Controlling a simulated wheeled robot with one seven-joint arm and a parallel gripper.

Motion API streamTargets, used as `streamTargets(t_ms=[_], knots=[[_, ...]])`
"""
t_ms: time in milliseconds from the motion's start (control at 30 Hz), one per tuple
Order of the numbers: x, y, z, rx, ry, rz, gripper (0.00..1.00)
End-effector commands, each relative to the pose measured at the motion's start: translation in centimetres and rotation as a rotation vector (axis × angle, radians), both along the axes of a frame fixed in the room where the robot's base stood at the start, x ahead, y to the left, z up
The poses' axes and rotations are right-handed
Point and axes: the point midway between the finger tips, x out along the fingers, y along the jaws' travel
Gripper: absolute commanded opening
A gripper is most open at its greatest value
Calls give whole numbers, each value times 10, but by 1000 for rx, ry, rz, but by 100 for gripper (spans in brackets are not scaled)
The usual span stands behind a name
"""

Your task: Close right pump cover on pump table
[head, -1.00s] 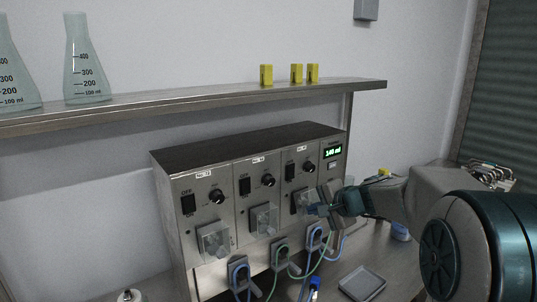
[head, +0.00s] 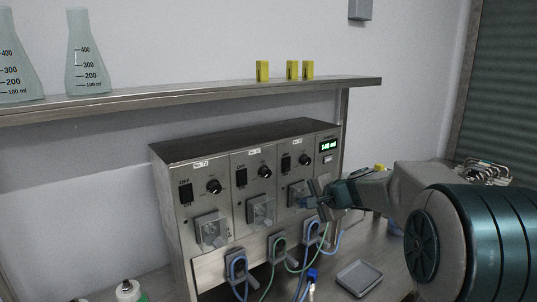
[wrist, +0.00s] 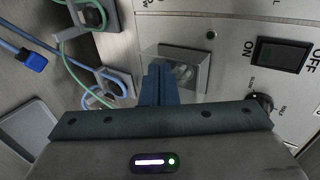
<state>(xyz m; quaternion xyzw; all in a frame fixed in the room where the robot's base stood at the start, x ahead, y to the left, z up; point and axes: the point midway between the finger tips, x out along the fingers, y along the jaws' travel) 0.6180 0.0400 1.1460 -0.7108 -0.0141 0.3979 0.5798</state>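The pump unit (head: 205,258) is a grey metal box with three pump sections side by side. The right pump cover (head: 295,190) is a clear panel on the rightmost section, partly hidden by my gripper (head: 306,202). In the wrist view, the clear cover (wrist: 190,88) stands over a square metal plate, partly behind the blue fingers of my gripper (wrist: 157,84). The fingers are together, with no gap visible between them. They overlap the cover in view; I cannot tell whether they touch it. The cover's exact angle is unclear.
The middle cover (head: 261,211) and left cover (head: 212,231) are on the other sections. Tube holders with green and blue tubes (head: 290,262) hang below. A grey tray (head: 359,278) lies on the table at right. A metal shelf (head: 200,101) with flasks and yellow items runs above.

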Motion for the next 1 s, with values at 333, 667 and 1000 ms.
streamTargets(t_ms=[333,667,1000], knots=[[7,13,-16,6,25,25,0],[-10,-1,-13,5,29,24,0],[-44,-26,8,5,8,7,0]])
